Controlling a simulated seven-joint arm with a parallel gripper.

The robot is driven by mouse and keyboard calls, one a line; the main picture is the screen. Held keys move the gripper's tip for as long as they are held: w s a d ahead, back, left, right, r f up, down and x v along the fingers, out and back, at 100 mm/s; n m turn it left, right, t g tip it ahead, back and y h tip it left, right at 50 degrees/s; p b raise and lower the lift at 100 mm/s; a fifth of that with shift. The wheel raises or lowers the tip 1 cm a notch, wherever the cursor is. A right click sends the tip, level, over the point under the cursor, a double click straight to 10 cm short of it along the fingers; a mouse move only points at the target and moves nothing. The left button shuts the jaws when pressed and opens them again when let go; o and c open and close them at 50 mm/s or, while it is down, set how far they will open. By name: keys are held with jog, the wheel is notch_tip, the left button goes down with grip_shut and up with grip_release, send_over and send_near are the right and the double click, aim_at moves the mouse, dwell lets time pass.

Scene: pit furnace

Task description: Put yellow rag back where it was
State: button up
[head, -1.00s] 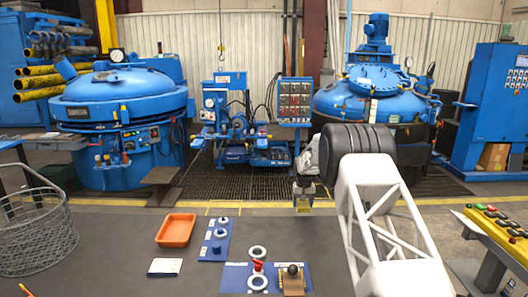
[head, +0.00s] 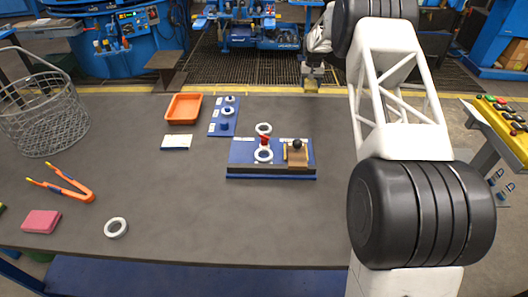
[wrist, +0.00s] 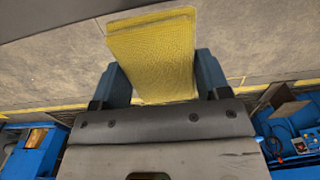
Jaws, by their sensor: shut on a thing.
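The yellow rag (wrist: 152,55) fills the space between the two fingers of my gripper (wrist: 160,80) in the wrist view. It looks like a flat, textured yellow block, and the fingers are shut on it from both sides. In the head view my gripper (head: 312,82) is small, beyond the far edge of the grey table (head: 190,215), and the rag (head: 311,85) shows only as a small yellowish patch at its tip. No marked spot for the rag can be told apart on the table.
On the table are a wire basket (head: 45,120), an orange tray (head: 184,108), a notepad (head: 176,142), a blue strip with rings (head: 222,117), a blue fixture board (head: 240,152), orange tongs (head: 65,183), a pink block (head: 41,221) and a white ring (head: 115,228). The front middle is clear.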

jog(key=shift+s+a+r, duration=0.15)
jog(key=shift+s+a, duration=0.25)
jog(key=s+a+r, duration=0.1)
jog(key=s+a, duration=0.2)
jog(key=s, duration=0.1)
jog(key=s+a, duration=0.3)
jog(key=s, duration=0.2)
jog(key=s+a+r, duration=0.1)
jog(key=s+a, duration=0.2)
jog(key=s, duration=0.2)
jog(key=shift+s+a+r, duration=0.15)
jog(key=shift+a+r, duration=0.1)
jog(key=shift+r, duration=0.1)
jog(key=s+a, duration=0.1)
jog(key=s, duration=0.3)
jog(key=s+a, duration=0.2)
jog(key=s, duration=0.3)
jog(key=s+a, duration=0.2)
jog(key=s, duration=0.2)
jog(key=shift+s+r, duration=0.4)
jog(key=shift+s+a, duration=0.25)
jog(key=shift+s, duration=0.5)
jog(key=shift+w, duration=0.1)
